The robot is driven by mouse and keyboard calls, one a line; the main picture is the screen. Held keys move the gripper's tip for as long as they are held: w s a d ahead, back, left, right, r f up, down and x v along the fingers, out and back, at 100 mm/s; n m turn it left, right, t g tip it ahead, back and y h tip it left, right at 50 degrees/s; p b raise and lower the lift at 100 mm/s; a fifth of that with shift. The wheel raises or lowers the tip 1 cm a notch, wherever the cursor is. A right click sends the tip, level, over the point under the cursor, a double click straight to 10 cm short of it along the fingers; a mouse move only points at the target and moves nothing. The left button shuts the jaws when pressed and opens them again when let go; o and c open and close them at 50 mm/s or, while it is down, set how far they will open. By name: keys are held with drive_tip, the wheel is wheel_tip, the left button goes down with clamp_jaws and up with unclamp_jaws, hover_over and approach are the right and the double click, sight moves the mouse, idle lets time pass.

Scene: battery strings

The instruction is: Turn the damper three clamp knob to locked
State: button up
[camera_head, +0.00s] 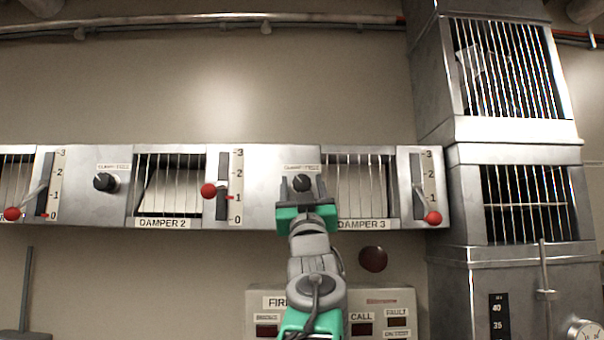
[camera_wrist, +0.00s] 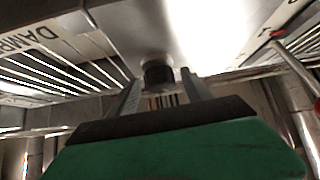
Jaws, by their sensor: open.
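The damper three clamp knob (camera_head: 302,183) is a black round knob on the metal panel left of the DAMPER 3 grille (camera_head: 358,187). A small label (camera_head: 302,168) sits above it, too small to read surely. My gripper (camera_head: 302,186) is right in front of the knob, its two fingers apart on either side of it. In the wrist view the dark knob (camera_wrist: 157,75) shows between and beyond the fingertips of my gripper (camera_wrist: 160,82). I cannot tell whether the fingers touch it. The knob's pointer is not clear.
A matching knob (camera_head: 106,182) sits left of the DAMPER 2 grille (camera_head: 170,185). Red-ended levers stand beside the scales, one at damper 2 (camera_head: 208,190) and one at damper 3 (camera_head: 433,218). A fire panel (camera_head: 385,305) is below. A metal duct (camera_head: 465,200) stands at right.

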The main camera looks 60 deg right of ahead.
drive_tip(key=shift+w+d+r, duration=0.1)
drive_tip(key=shift+d+r, duration=0.05)
drive_tip(key=shift+r, duration=0.05)
drive_tip(key=shift+c, duration=0.4)
